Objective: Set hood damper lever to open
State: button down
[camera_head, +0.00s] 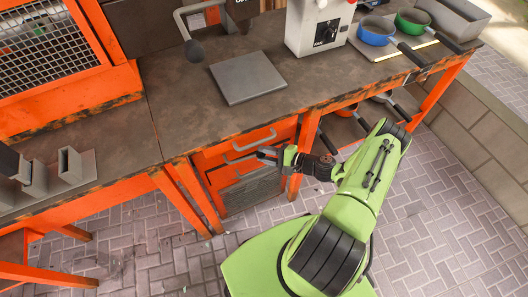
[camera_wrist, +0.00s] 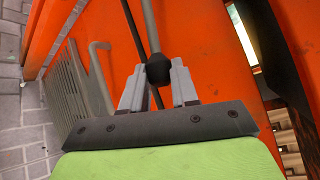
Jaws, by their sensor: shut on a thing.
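My gripper (camera_head: 264,155) is in front of the orange drawer unit under the workbench, pointing left. The head view does not show the lever clearly at the gripper. No open or closed marking can be read.
The drawer handle (camera_head: 254,141) and grey grille (camera_head: 252,190) are close to the gripper. Above is the bench top (camera_head: 180,110) with a grey plate (camera_head: 247,77), a white control box (camera_head: 316,27) and a blue pan (camera_head: 376,31). A bent grey rod (camera_head: 181,14) hangs at the back. Paved floor is clear.

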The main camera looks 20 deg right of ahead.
jog(key=shift+r+n+g+h+p, duration=0.3)
jog(key=shift+r+n+h+p, duration=0.25)
jog(key=shift+r+p, duration=0.9)
jog(key=shift+f, duration=0.15)
jog(key=c, duration=0.9)
grip_release()
jog(key=shift+o, duration=0.2)
jog(key=shift+d, duration=0.1)
jog(key=p+v, duration=0.2)
jog(key=v, duration=1.3)
jog(key=shift+s, duration=0.35)
jog(key=shift+w+r, duration=0.1)
jog(key=shift+r, duration=0.15)
